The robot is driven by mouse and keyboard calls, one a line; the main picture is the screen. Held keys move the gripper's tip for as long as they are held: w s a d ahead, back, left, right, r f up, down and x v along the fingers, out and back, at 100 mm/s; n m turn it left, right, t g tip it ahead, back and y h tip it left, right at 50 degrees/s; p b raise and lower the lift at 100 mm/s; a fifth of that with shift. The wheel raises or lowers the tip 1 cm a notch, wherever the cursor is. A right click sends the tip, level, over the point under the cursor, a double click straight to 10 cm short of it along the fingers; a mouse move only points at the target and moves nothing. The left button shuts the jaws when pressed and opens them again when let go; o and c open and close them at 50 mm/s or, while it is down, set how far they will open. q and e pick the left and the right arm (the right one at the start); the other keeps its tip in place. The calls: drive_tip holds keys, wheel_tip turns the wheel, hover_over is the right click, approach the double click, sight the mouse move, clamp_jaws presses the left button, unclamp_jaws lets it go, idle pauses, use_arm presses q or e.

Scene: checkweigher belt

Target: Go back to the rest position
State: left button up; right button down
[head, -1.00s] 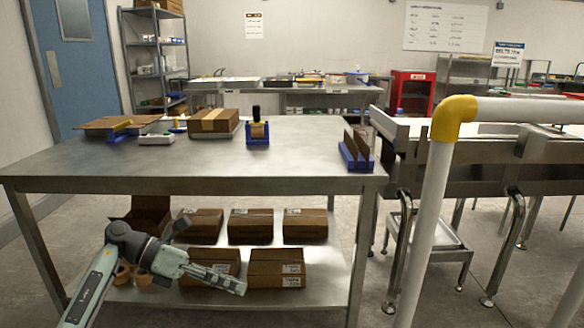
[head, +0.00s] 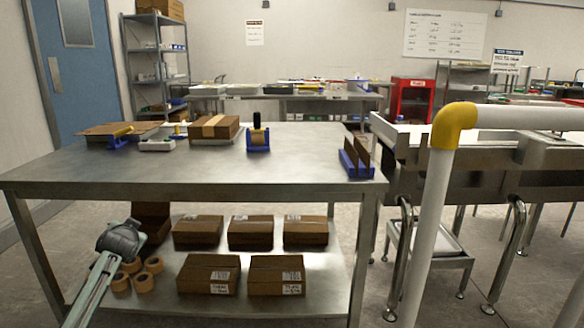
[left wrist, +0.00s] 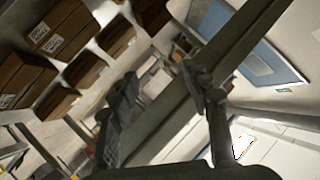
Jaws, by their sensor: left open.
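My left arm comes in at the lower left of the head view, in front of the steel table (head: 150,178). My right gripper is not in either view.
The lower shelf holds several boxes and tape rolls (head: 144,282). A white pipe rail with a yellow elbow (head: 455,122) stands at right.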

use_arm(q)
drive_tip(key=s+d+f+n+g+h, duration=0.1)
drive_tip(key=s+d+f+g+h, duration=0.3)
drive_tip(key=s+f, duration=0.65)
drive_tip(key=s+d+f+g+y, duration=0.15)
drive_tip(key=s+d+f, duration=0.35)
drive_tip(key=s+f, duration=0.6)
drive_tip(key=s+d+f+g, duration=0.1)
drive_tip(key=s+d+f, duration=0.1)
drive_tip(key=s, duration=0.6)
drive_tip(key=s+d+f+g+h, duration=0.1)
drive_tip(key=s+d+f, duration=0.2)
drive_tip(key=s, duration=0.5)
drive_tip(key=s+d+f+g+h, duration=0.1)
drive_tip(key=s+d+f, duration=0.1)
drive_tip(key=s, duration=0.6)
drive_tip(key=shift+s+d+f, duration=0.15)
drive_tip(key=shift+d+f, duration=0.1)
drive_tip(key=shift+f, duration=0.3)
